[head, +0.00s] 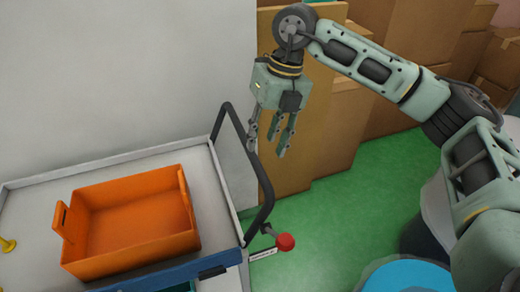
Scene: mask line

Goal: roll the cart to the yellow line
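The cart (232,222) has a light grey top with a blue front edge and fills the lower left of the head view. Its black handle (263,180) rises at the right end of the top. My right gripper (268,150) points down with its fingers apart, close to the handle's upper part. The fingers look empty; I cannot tell whether they touch the handle. My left gripper is out of view. No yellow line shows on the visible floor.
An empty-looking orange crate (132,218) sits on the cart. A red knob (285,242) sticks out below the handle. Brown cardboard boxes (335,130) stand behind my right arm. A white wall (120,70) stands behind the cart. Green floor (340,210) is clear right of the handle.

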